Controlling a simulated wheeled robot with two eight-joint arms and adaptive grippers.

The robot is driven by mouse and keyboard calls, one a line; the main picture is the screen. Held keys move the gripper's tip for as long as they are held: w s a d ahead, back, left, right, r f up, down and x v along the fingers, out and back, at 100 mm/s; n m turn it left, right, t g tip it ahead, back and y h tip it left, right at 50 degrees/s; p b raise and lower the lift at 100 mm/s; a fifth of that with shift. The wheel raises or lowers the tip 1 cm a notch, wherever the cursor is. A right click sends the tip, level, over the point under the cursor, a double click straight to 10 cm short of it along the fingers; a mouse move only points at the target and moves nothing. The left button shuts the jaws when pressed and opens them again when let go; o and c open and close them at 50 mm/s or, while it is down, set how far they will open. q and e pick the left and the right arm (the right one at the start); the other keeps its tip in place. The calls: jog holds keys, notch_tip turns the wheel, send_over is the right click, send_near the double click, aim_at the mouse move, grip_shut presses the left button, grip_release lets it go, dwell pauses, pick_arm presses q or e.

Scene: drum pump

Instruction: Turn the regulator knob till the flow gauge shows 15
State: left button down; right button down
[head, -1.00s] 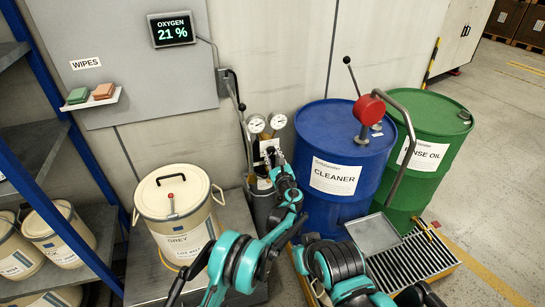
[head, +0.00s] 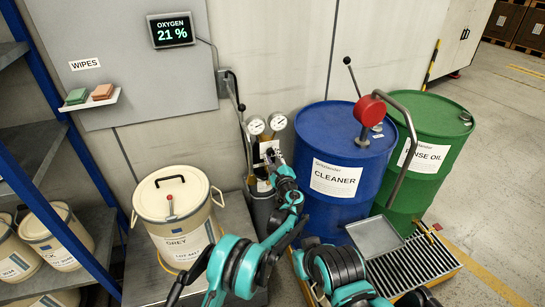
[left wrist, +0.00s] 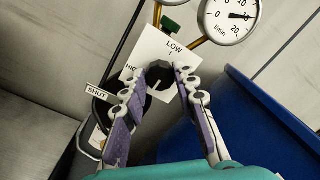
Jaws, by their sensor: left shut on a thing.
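The regulator knob (left wrist: 158,82) is black with a pale line and sits on a white plate (left wrist: 153,50) marked LOW and HIGH. My left gripper (left wrist: 160,80) is shut on the knob, one finger on each side, hiding part of it. In the head view my left gripper (head: 273,158) is at the regulator, below two round gauges. The flow gauge (left wrist: 229,18), marked l/min, is at the top right of the left wrist view. Its needle points right, short of the 20 mark; the exact value is hard to read. My right arm shows low in the head view, its gripper not visible.
A SHUT label (left wrist: 97,91) is left of the knob. The blue CLEANER drum (head: 338,150) with a red hand pump (head: 369,109) stands close right of the regulator. A GREY pail (head: 176,215) stands to the left. A wall display (head: 171,30) reads oxygen 21 %.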

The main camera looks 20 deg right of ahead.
pick_arm(q)
jog(key=shift+r, duration=0.1)
jog(key=c, duration=1.2)
grip_release()
jog(key=shift+w, duration=0.1)
jog(key=shift+o, duration=0.2)
notch_tip(320, 180, up, 10)
